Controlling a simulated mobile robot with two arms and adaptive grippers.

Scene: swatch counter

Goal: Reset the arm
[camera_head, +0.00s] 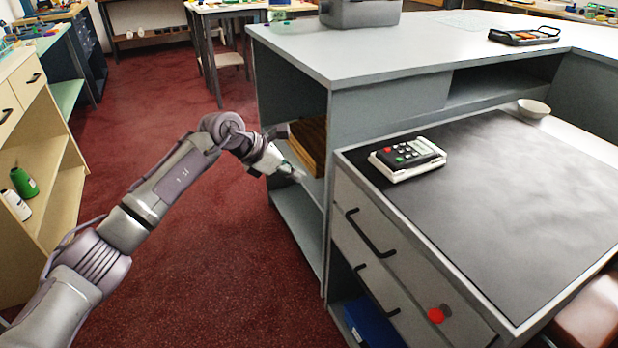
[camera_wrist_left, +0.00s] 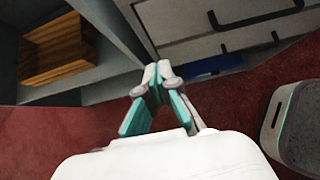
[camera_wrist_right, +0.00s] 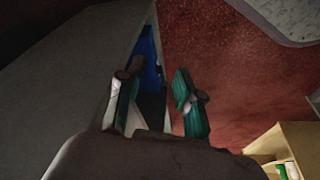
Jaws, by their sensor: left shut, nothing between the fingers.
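My left arm reaches in from the left in the head view. Its gripper (camera_head: 297,176) is beside the open shelf at the end of the grey counter, above the red floor. In the left wrist view its fingertips (camera_wrist_left: 157,72) meet, and nothing is between them. My right gripper is outside the head view. In the right wrist view its two fingers (camera_wrist_right: 153,80) stand apart with nothing between them. A dark panel is to their left and red carpet to their right.
The counter (camera_head: 400,45) and the drawer unit (camera_head: 385,245) with black handles stand to the right of my left gripper. A wooden stack (camera_head: 309,146) lies in the shelf. A calculator-like device (camera_head: 408,157) and a bowl (camera_head: 533,109) rest on top. Red carpet (camera_head: 215,270) is clear on the left.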

